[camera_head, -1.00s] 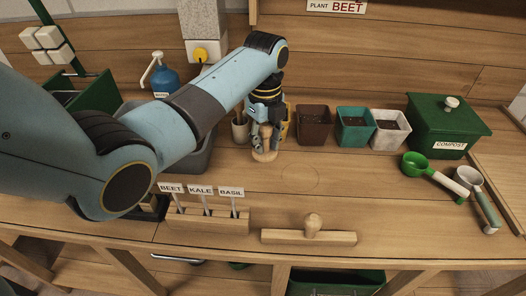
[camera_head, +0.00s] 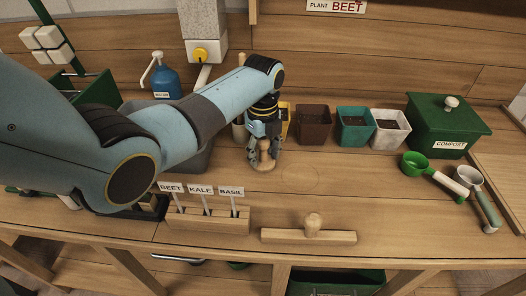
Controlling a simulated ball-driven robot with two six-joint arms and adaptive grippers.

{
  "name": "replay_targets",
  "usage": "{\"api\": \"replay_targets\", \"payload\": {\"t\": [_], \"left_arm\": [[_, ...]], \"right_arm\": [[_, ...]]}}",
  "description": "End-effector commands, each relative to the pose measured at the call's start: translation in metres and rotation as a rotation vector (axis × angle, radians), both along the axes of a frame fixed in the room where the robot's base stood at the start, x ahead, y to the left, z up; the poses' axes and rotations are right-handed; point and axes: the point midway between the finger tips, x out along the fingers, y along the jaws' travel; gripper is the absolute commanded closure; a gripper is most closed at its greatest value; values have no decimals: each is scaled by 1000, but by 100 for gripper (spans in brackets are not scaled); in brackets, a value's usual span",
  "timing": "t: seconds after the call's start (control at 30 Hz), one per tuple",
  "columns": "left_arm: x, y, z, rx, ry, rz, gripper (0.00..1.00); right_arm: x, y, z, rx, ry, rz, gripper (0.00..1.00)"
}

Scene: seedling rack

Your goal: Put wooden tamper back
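My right gripper is not in view.
Brown (camera_head: 313,124), teal (camera_head: 353,127) and whitish pots (camera_head: 390,129) stand behind, beside the green compost bin (camera_head: 450,125). A label holder (camera_head: 207,220) and a wooden bar with a knob (camera_head: 309,236) lie in front. Scoops (camera_head: 430,169) lie right.

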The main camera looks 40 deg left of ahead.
Motion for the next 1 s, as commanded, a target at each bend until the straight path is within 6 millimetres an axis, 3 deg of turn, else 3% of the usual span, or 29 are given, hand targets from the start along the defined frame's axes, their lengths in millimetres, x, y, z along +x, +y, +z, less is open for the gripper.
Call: {"api": "replay_targets", "payload": {"t": [0.23, 0.37, 0.8, 1.0], "left_arm": [[0, 0, 1, 0, 0, 0, 54], [1, 0, 12, 0, -3, 0, 54], [1, 0, 103, 0, -4, 0, 54], [0, 0, 121, 0, -1, 0, 54]], "right_arm": [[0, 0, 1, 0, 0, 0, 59], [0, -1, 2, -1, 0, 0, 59], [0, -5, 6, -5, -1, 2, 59], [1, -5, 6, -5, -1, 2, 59]]}}
